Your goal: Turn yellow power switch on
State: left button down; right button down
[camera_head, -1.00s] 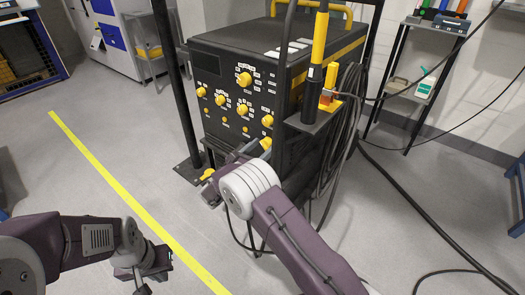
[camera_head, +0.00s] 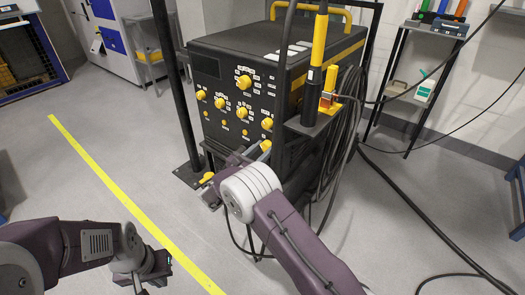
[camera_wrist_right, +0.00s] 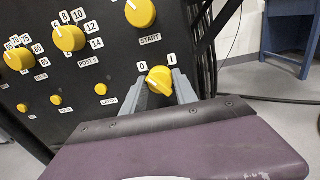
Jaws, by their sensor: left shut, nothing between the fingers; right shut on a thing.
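The yellow power switch is a round knob (camera_wrist_right: 159,80) with 0 and 1 labels above it, low on the black machine's front panel. In the right wrist view my right gripper (camera_wrist_right: 160,88) is shut on it, with a grey finger on each side. A pale mark on the knob points up-left, roughly toward the 0. In the head view the yellow switch (camera_head: 265,145) shows just beyond my right wrist, and my right fingertips are mostly hidden. My left gripper (camera_head: 152,275) is shut and empty, low over the floor at left, away from the machine.
Other yellow knobs, including a START knob (camera_wrist_right: 140,12), sit close by on the panel. A torch holder (camera_head: 318,118) and hanging cables (camera_head: 345,140) are on the machine's right side. The floor beside the yellow line (camera_head: 130,190) is clear.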

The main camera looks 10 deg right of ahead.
jog(key=m+b, duration=0.1)
jog(key=m, duration=0.1)
jog(key=m+b, duration=0.1)
jog(key=m, duration=0.1)
jog(key=shift+f+m, duration=0.2)
jog(key=shift+m, duration=0.1)
jog(key=shift+f+m+h+b, duration=0.1)
jog(key=shift+m+h+b, duration=0.4)
jog(key=shift+m+b, duration=5.15)
jog(key=shift+m+p, duration=0.65)
jog(key=c, duration=1)
grip_release()
jog(key=shift+o, duration=0.2)
jog(key=shift+a, duration=0.1)
